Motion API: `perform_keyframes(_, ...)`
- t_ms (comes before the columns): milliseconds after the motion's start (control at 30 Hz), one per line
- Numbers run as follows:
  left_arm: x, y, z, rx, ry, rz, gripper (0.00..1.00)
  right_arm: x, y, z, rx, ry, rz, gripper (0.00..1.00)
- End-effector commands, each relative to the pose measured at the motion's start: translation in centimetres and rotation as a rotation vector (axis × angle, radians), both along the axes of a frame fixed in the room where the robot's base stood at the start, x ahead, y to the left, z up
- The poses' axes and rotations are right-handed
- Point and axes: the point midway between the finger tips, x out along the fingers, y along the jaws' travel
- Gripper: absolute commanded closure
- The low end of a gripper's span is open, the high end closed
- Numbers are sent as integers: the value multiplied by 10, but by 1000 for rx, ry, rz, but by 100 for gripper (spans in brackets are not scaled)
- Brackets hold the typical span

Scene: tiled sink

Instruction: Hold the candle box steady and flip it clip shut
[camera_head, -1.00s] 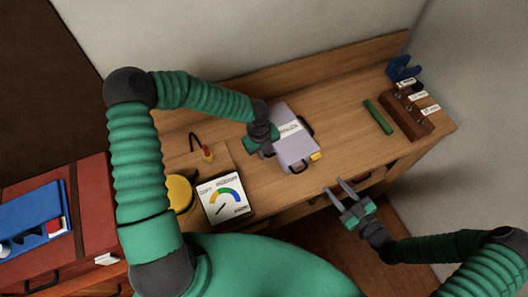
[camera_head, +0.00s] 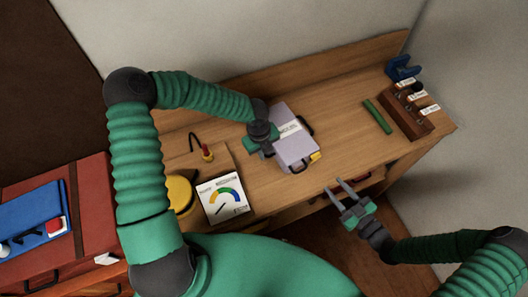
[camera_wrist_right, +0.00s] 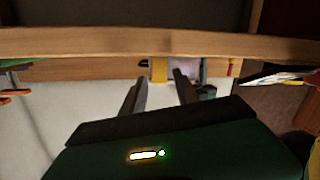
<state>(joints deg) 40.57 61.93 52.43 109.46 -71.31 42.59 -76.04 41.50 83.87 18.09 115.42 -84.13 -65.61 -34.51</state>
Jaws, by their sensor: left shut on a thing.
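The candle box (camera_head: 293,148) is a pale lilac case with a white label, lying on the wooden bench in the head view. Dark handles or brackets show at its edges, and a yellow clip (camera_head: 315,156) sits at its near right corner. My left gripper (camera_head: 268,145) is shut on the box at its left side; its fingertips are largely hidden. My right gripper (camera_head: 342,188) is open and empty, in front of the bench edge and apart from the box. In the right wrist view the yellow clip (camera_wrist_right: 159,70) and part of the box (camera_wrist_right: 184,69) show beyond the open fingers.
A dark green rod (camera_head: 377,117) and a brown rack (camera_head: 408,113) with labelled pieces stand at the right. A gauge card (camera_head: 222,198) and a yellow round thing (camera_head: 180,194) lie left of the box. The bench's front edge (camera_wrist_right: 100,42) runs before my right gripper.

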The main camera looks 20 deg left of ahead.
Motion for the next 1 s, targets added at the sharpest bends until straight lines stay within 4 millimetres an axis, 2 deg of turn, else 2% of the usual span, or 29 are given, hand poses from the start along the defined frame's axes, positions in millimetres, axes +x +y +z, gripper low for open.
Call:
perform_keyframes(133,-2,-2,-2,-4,5,-1,100,0,0,0,0,0,0,64)
perform_keyframes(400,-2,-2,-2,-3,5,-1,100,0,-1,-1,-10,-24,1,99)
perform_keyframes(467,-2,-2,-2,-3,5,-1,100,-1,-2,-3,-33,-84,3,100)
perform_keyframes(567,-2,-2,-2,-3,5,-1,100,-2,-8,-7,-116,-277,5,100)
perform_keyframes(800,-2,-2,-2,-3,5,-1,100,-20,-27,-17,-406,-906,-42,100)
perform_keyframes(900,-2,-2,-2,-3,5,-1,100,-29,-33,-19,-501,-1088,-72,100)
perform_keyframes(1000,-2,-2,-2,-3,5,-1,100,-34,-37,-19,-558,-1191,-93,100)
